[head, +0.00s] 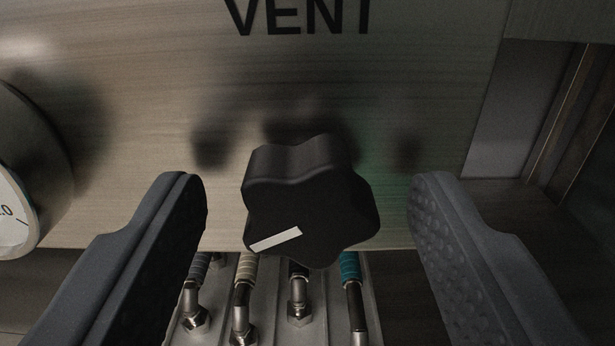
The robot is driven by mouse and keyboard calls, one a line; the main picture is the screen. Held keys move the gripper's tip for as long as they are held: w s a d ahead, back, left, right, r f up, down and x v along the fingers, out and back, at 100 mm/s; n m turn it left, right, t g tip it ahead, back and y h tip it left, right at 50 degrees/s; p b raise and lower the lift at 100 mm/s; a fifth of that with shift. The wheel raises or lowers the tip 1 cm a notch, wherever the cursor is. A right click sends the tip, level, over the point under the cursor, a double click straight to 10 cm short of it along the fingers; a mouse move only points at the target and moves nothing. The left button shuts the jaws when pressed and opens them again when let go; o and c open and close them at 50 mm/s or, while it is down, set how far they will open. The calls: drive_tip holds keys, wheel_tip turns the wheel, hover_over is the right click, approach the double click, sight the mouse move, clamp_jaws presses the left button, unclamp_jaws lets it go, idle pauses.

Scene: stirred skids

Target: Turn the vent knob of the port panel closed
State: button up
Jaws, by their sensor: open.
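The vent knob (318,205) is a black, lobed star-shaped knob in the middle of the head view. A white bar mark on its face lies toward its lower left and slants slightly up to the right. The port panel (420,90) behind it is brushed metal with the word VENT printed above the knob. My gripper (308,205) is open, with one dark finger left of the knob and the other right of it. Gaps show between the knob and both fingers. The knob's stem is hidden behind its face.
A round gauge (20,190) with a pale dial sticks out at the left edge, near my left finger. Several hoses with metal fittings (297,300) run below the panel, one with a teal sleeve (349,266). A dark frame post (570,125) stands at the right.

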drive_tip(key=shift+w, duration=0.1)
drive_tip(key=c, duration=1)
drive_tip(key=shift+d, duration=0.2)
drive_tip(key=shift+a, duration=0.1)
